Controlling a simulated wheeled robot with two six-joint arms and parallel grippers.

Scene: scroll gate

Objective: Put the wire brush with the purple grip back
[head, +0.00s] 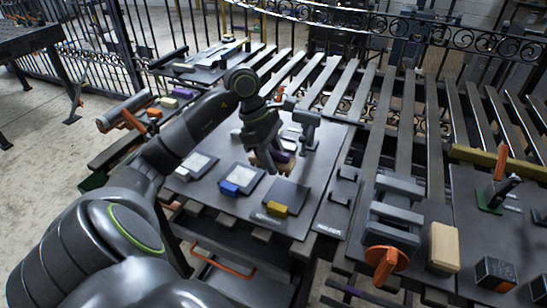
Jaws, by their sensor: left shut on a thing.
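My left gripper (268,148) hangs over the dark board (325,180) in the middle of the head view. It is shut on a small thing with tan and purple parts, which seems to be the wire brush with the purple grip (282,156). The gripper's fingers hide much of it, and I cannot tell whether it touches the board. On the board lie a pad with a blue block (238,181), a dark pad with a yellow block (278,209) and a pale square pad (197,165). My right gripper does not show.
A grey clamp-like fixture with an orange knob (386,260) stands right of the board. A wooden block (444,247) and a dark block (496,273) are beside it. A grey post-like tool (308,128) stands behind the gripper. Slats and an iron scroll fence lie beyond.

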